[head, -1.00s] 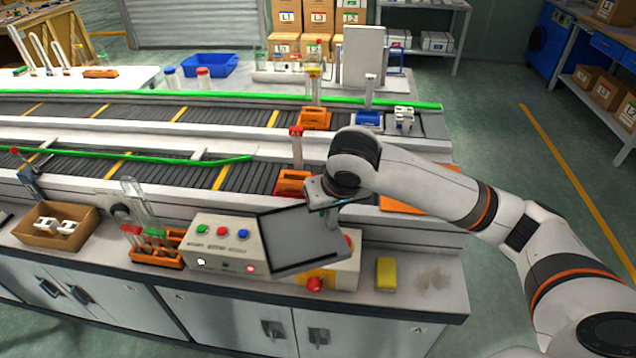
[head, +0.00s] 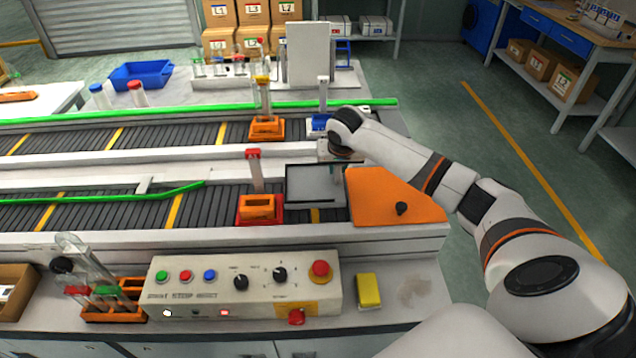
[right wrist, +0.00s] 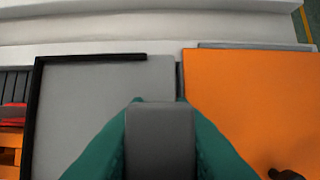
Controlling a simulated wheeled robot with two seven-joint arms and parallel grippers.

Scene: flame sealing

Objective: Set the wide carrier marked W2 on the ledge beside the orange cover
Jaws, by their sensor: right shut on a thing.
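The orange cover (head: 392,195) is directly right of the plate. My left gripper is not in view.
An orange carrier (head: 257,208) with a red-capped tube stands on the near conveyor, left of the plate. Orange (head: 266,128) and blue (head: 318,124) carriers are on the far conveyor. The control box (head: 240,285) and yellow sponge (head: 369,290) are in front.

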